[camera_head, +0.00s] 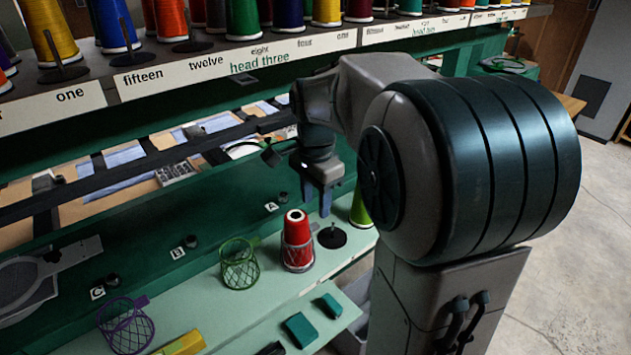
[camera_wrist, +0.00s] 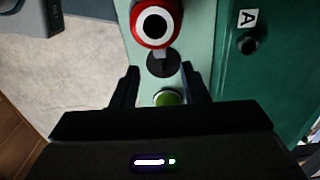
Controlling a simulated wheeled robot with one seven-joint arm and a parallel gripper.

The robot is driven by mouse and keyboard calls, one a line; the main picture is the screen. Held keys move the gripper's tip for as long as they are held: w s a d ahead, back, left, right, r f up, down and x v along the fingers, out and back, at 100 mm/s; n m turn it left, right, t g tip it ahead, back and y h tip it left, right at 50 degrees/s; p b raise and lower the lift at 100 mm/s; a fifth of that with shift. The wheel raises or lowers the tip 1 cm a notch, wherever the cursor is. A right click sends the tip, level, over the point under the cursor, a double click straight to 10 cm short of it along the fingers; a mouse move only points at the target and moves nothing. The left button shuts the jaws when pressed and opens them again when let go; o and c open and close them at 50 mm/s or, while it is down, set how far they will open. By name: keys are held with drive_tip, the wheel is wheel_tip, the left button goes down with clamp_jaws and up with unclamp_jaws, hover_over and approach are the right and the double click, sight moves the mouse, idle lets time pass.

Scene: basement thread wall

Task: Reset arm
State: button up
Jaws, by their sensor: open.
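My gripper (camera_head: 323,192) hangs below my bent arm, over the right part of the pale green shelf. Its fingers (camera_wrist: 160,78) are apart in the wrist view, with nothing held between them. A red thread cone (camera_head: 297,240) stands upright on the shelf, left of my gripper in the head view; its top also shows in the wrist view (camera_wrist: 156,43). A black spindle base (camera_head: 332,238) with a thin pin stands bare beside it. A green cone (camera_head: 360,210) is partly hidden behind my arm; a green top (camera_wrist: 170,97) shows between the fingers in the wrist view.
A thread rack (camera_head: 190,68) with many colored cones runs above. Open floor (camera_head: 580,230) lies at right.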

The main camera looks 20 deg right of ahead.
drive_tip(key=shift+r, duration=2.3)
drive_tip(key=s+a+f+n+t, duration=0.1)
drive_tip(key=s+a+f+n, duration=0.1)
drive_tip(key=s+f+n, duration=0.2)
drive_tip(key=s+a+f+n+t, duration=0.2)
drive_tip(key=s+a+f+n, duration=0.1)
drive_tip(key=s+n, duration=0.7)
drive_tip(key=shift+s+f+n, duration=0.3)
drive_tip(key=shift+s+f, duration=0.2)
drive_tip(key=shift+s, duration=0.2)
drive_tip(key=shift+d, duration=0.1)
idle(0.9)
